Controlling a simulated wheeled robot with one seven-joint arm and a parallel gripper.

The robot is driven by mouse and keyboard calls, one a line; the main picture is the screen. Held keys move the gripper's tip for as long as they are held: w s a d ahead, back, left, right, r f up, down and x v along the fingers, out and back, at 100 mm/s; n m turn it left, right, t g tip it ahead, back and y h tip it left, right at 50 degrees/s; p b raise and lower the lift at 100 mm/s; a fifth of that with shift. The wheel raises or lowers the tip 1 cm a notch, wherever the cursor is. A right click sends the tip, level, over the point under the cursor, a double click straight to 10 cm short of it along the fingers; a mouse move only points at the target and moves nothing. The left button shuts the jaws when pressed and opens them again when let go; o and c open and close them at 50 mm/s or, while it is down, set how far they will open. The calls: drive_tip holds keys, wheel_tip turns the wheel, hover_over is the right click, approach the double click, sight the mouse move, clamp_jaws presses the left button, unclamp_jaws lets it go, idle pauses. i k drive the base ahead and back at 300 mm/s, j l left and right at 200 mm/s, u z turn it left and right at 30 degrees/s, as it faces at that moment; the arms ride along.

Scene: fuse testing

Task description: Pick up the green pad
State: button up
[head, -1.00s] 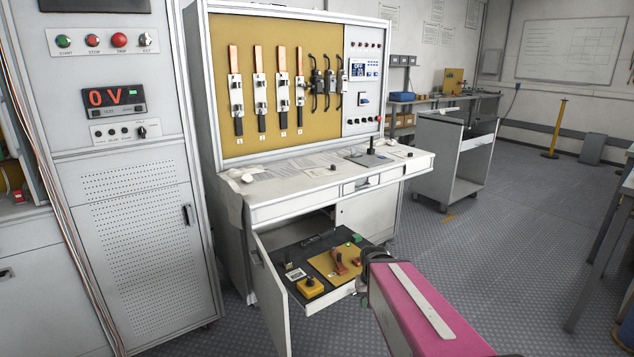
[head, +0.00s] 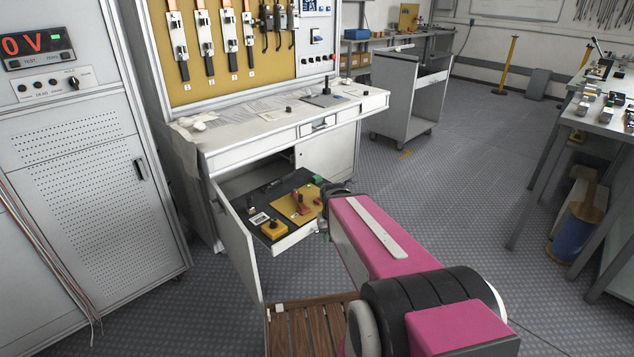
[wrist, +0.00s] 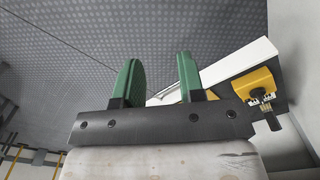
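A small green patch (head: 318,181) shows at the far right corner of the pulled-out drawer in the head view, right beside my wrist. I cannot tell whether it is the green pad or one of my green fingertips. My gripper (wrist: 160,60) shows in the wrist view with two green-faced fingers apart and nothing held between them. Floor and a white drawer edge show behind the fingers. No separate green pad is clear in the wrist view. My pink arm reaches to the drawer's right side and hides part of it.
The dark drawer (head: 262,207) holds a yellow box with a black knob (head: 274,229), a tan board (head: 290,210) with reddish parts, and a small white-labelled item (head: 259,218). An open cabinet door (head: 236,240) stands left of it. A slatted wooden surface (head: 305,330) lies in front.

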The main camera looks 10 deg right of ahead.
sight(316, 178)
drive_tip(key=i+l, duration=1.15)
